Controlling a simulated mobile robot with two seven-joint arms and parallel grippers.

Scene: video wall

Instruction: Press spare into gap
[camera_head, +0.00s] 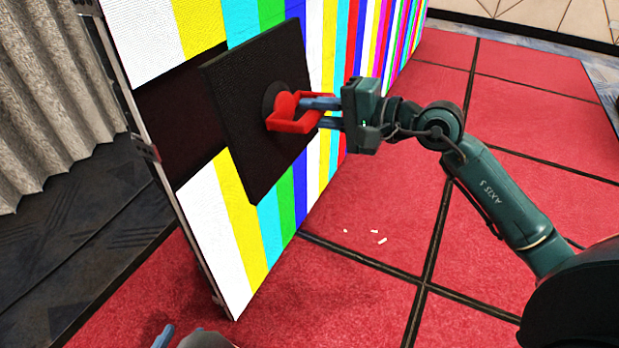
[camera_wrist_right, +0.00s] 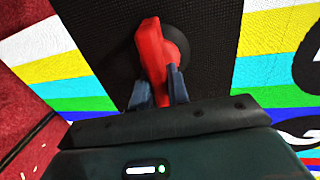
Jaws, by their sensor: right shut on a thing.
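The spare (camera_head: 253,69) is a dark square panel with a red suction handle (camera_head: 297,122) on its face. It is upright, in front of the video wall (camera_head: 237,192), and covers part of the gap (camera_head: 184,112), a dark opening that shows to its left. My right gripper (camera_head: 309,113) is shut on the red handle. In the right wrist view the fingers (camera_wrist_right: 158,90) straddle the handle (camera_wrist_right: 151,55) against the dark panel (camera_wrist_right: 95,30). I cannot tell how far the panel is from the wall. A bit of my left gripper (camera_head: 164,337) shows at the bottom edge; its jaws are not clear.
The wall shows bright vertical colour bars and runs back to the upper right. Several small white bits (camera_head: 380,240) lie on the red tiled floor (camera_head: 380,290). A grey curtain (camera_head: 45,100) hangs at the left. The floor right of the wall is otherwise open.

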